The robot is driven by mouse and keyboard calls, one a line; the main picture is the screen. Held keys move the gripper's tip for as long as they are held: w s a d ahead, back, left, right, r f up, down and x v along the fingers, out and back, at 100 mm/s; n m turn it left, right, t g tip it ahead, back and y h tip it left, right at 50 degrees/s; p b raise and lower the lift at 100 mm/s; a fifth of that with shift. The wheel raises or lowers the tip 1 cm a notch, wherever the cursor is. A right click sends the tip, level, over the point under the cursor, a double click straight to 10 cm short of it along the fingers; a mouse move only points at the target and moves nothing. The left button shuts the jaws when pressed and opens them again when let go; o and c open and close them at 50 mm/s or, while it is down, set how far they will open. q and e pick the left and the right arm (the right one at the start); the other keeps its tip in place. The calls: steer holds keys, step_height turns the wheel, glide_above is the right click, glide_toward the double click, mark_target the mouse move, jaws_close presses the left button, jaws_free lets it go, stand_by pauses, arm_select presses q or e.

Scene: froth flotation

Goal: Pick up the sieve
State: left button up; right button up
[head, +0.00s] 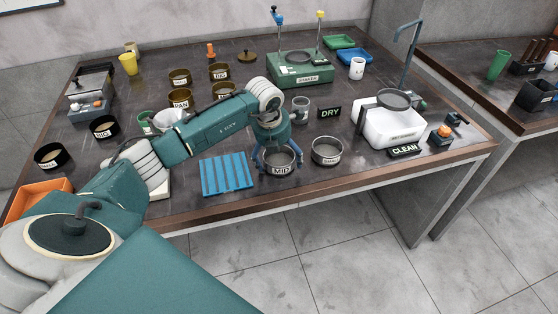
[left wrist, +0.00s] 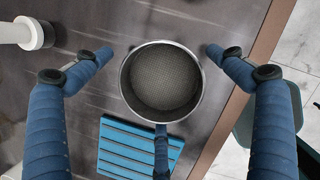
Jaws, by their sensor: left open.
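A round metal sieve labelled MID (head: 281,169) stands on the table near its front edge. Its mesh floor shows in the left wrist view (left wrist: 163,78). My left gripper (head: 278,158) is open, pointing down over this sieve. Its blue fingers stand around the rim; in the left wrist view my left gripper (left wrist: 158,54) shows a gap between the side fingers and the rim. A third finger is at the rim's lower side; I cannot tell if it touches. A second metal sieve labelled SMALL (head: 326,151) stands just to the right. My right gripper is not in view.
A blue slatted rack (head: 226,174) lies left of the MID sieve. A green shaker (head: 300,72) stands behind. A white container (head: 388,128), a CLEAN sign (head: 405,150) and a DRY sign (head: 330,113) are to the right. Several brown sieves (head: 180,98) stand at the back left.

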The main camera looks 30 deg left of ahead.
arm_select(q)
steer(key=c, duration=1.2)
steer(key=shift+r, duration=0.1)
steer(key=shift+c, duration=0.2)
